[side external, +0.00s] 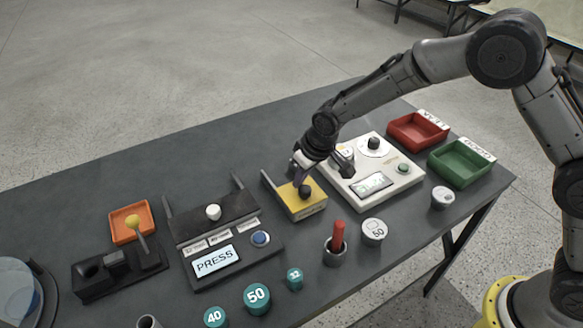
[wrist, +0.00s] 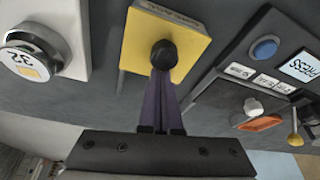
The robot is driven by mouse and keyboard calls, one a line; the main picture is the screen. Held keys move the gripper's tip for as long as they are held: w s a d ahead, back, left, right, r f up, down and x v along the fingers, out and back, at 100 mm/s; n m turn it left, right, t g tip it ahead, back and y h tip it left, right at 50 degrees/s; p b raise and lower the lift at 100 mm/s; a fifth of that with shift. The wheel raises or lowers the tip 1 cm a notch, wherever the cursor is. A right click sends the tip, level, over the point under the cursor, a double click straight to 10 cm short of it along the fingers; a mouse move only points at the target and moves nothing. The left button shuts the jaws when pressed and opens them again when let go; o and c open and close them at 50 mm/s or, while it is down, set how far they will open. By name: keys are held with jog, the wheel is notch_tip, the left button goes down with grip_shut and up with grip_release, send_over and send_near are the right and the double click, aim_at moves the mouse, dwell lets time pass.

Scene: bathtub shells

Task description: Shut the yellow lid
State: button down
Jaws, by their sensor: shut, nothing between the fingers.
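The yellow lid (side external: 289,197) is a square plate with a black round knob (side external: 305,192). It lies about flat on a small box near the middle of the table; any gap under it is too small to tell. In the wrist view the yellow lid (wrist: 140,42) fills the upper middle, with its black knob (wrist: 164,54) near one edge. My gripper (side external: 298,181) is above the lid, pointing down, beside the knob. In the wrist view my gripper's purple fingers (wrist: 163,76) are together and empty, their tips at the knob. Whether they touch it I cannot tell.
A white device (side external: 392,187) with a dial stands close at the right. A dark console marked PRESS (side external: 215,261) stands at the left. A red stick in a cup (side external: 337,240) and a round white-topped weight (side external: 374,231) stand in front. The table behind is clear.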

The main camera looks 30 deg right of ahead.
jog(key=shift+s+f, duration=0.1)
jog(key=shift+s, duration=0.2)
jog(key=shift+w, duration=0.1)
